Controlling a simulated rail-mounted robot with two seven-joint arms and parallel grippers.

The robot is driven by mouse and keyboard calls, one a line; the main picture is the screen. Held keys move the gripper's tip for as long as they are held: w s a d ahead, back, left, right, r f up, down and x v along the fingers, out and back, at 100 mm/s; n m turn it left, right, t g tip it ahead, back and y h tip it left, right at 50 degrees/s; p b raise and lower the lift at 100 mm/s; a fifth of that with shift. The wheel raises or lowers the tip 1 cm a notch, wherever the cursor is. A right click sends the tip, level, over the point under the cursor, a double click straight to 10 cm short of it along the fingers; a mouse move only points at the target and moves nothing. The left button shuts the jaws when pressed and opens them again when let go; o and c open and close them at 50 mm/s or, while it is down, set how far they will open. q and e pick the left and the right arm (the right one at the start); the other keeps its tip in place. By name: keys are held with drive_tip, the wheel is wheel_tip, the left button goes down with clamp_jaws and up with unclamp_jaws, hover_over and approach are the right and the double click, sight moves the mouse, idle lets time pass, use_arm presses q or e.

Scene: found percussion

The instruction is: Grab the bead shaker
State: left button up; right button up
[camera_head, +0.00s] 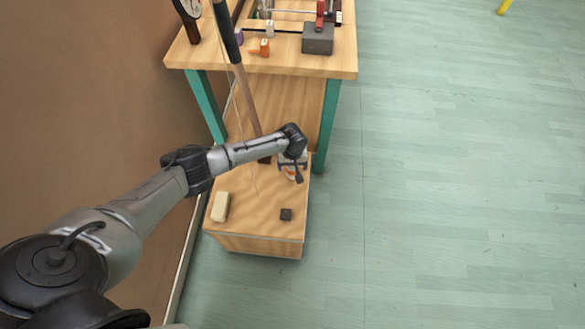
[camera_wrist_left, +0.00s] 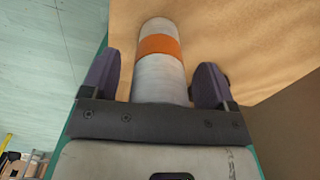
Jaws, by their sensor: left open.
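The bead shaker looks like a pale grey cylinder with an orange band. In the left wrist view the shaker (camera_wrist_left: 160,62) stands between the two dark fingers of my left gripper (camera_wrist_left: 158,75). The fingers are open, with a visible gap on the left side and a narrow one on the right. In the head view my left gripper (camera_head: 293,164) is over the far right part of the wooden box, and the shaker (camera_head: 291,177) shows only in part beneath it. My right gripper is not in view.
The low wooden box (camera_head: 250,238) also bears a cream block (camera_head: 220,207) and a small dark block (camera_head: 286,214). A workbench (camera_head: 280,64) with green legs stands behind, carrying a grey block (camera_head: 318,39). A long pole (camera_head: 243,88) leans nearby. Brown wall is left; open floor is right.

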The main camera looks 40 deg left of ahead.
use_arm(q)
drive_tip(key=shift+c, duration=0.5)
drive_tip(key=c, duration=0.9)
drive_tip(key=shift+c, duration=0.2)
drive_tip(key=shift+r, duration=0.15)
